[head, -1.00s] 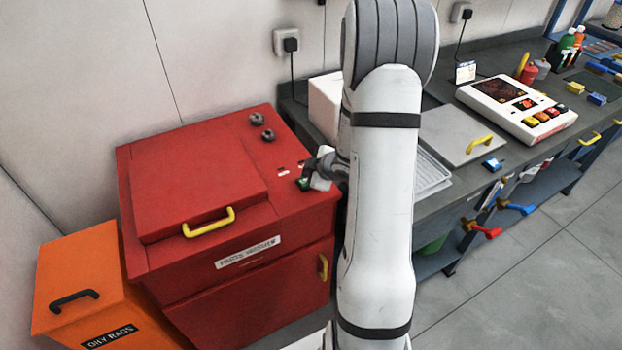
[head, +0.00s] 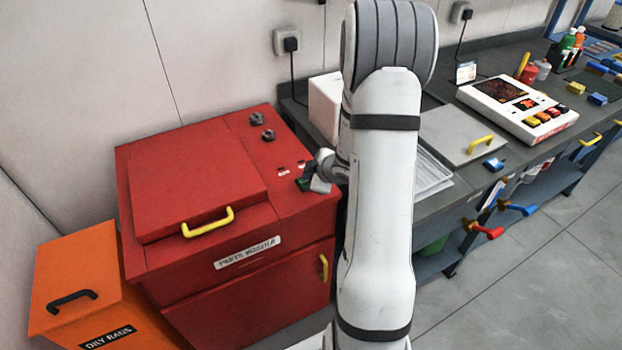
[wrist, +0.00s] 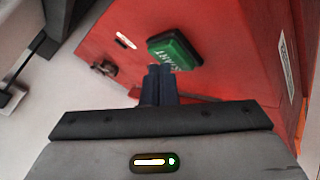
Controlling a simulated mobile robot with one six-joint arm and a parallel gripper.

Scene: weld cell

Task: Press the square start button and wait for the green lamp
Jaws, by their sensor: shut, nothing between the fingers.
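The square green start button (wrist: 175,50), with partly hidden START lettering, sits on the red parts washer (head: 300,215). In the head view the button (head: 303,185) is a small green patch beside my gripper at the washer's right side. My gripper (wrist: 160,70) is shut and empty. Its dark fingertips overlap the button's near edge in the wrist view; I cannot tell whether they touch or press it. In the head view my gripper (head: 312,186) is small and partly blocked by my own arm. I cannot make out a lit green lamp on the washer.
Two dark knobs (head: 262,127) stand up on the washer top behind the button. The lid has a yellow handle (head: 208,222). An orange rag bin (head: 85,275) stands at left. A grey bench (head: 455,185) with a white console (head: 515,108) is at right.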

